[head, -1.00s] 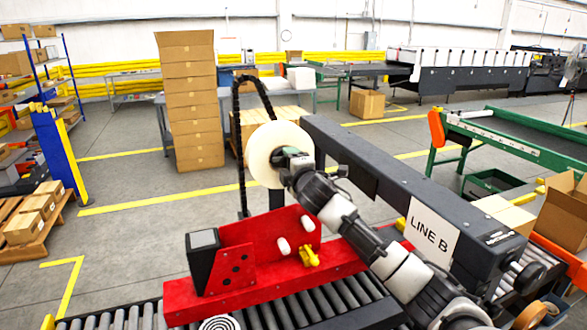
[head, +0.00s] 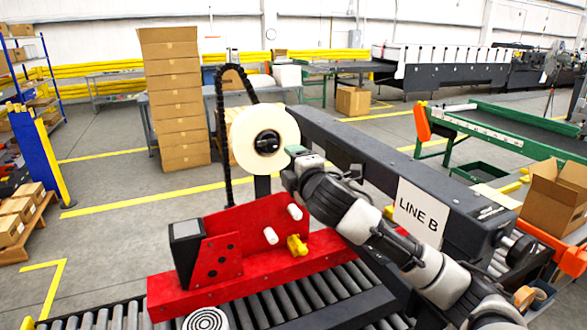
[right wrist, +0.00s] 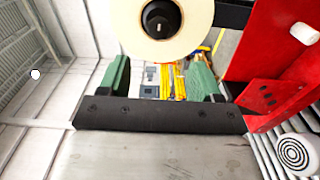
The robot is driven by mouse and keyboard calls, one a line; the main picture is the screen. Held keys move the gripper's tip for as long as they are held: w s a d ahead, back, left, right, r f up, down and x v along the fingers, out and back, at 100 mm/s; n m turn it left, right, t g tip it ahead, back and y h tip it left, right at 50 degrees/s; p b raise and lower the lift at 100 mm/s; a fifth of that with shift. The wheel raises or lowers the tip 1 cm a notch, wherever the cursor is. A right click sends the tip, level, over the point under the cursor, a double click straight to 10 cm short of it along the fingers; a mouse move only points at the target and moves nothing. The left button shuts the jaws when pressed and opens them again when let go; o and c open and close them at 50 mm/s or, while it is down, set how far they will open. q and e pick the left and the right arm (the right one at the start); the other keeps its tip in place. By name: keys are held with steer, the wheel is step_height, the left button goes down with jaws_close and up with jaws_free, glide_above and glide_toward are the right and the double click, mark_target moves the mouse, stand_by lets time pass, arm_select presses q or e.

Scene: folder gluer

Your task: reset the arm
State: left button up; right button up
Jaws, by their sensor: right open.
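My right arm reaches in from the lower right of the head view. Its gripper (head: 294,160) is beside the lower right edge of a cream tape roll (head: 250,152), which sits on a dark hub. In the right wrist view the two green fingers (right wrist: 165,80) stand wide apart with nothing between them. The roll (right wrist: 162,25) shows beyond and above them there. Whether the gripper touches the roll is hard to tell, but a gap seems to show. My left gripper is not in view.
A red machine plate (head: 240,238) with white rollers and a yellow knob (head: 297,245) stands below the roll, over a roller conveyor (head: 290,303). A dark beam labelled LINE B (head: 417,212) runs right of my arm. An open carton (head: 555,195) stands at far right.

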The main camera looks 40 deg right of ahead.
stand_by(0.4)
step_height(320, 180, down, 25)
steer(key=w+d+m+g+b, duration=0.2)
steer(key=d+m+g, duration=0.1)
steer(key=m+g, duration=0.1)
steer(key=s+a+f+m+g+b, duration=0.1)
steer(key=s+f, duration=0.2)
steer(key=f, duration=0.5)
steer(key=s+f+m+g+y, duration=0.1)
steer(key=s+f+g, duration=0.1)
steer(key=f, duration=0.7)
steer(key=s+a+f+m+g+b, duration=0.1)
steer(key=s+f, duration=0.2)
steer(key=f, duration=0.5)
steer(key=s+a+f+m+g+b, duration=0.1)
steer(key=s+a+f+m+g, duration=0.2)
steer(key=s+f, duration=1)
steer(key=s+a+f+m+g+y, duration=0.1)
steer(key=s+a+f, duration=0.4)
steer(key=s, duration=0.5)
steer(key=s+a+f+m+g+y+b, duration=0.1)
steer(key=s+a+f+g, duration=0.1)
steer(key=s+a+f, duration=0.3)
steer(key=s+a+f+g+y+b, duration=0.1)
steer(key=s+a+f+g, duration=0.1)
steer(key=s+a+f, duration=0.3)
steer(key=s+f, duration=0.4)
steer(key=s, duration=0.7)
steer(key=shift+f+m+g, duration=0.3)
steer(key=shift+m, duration=0.1)
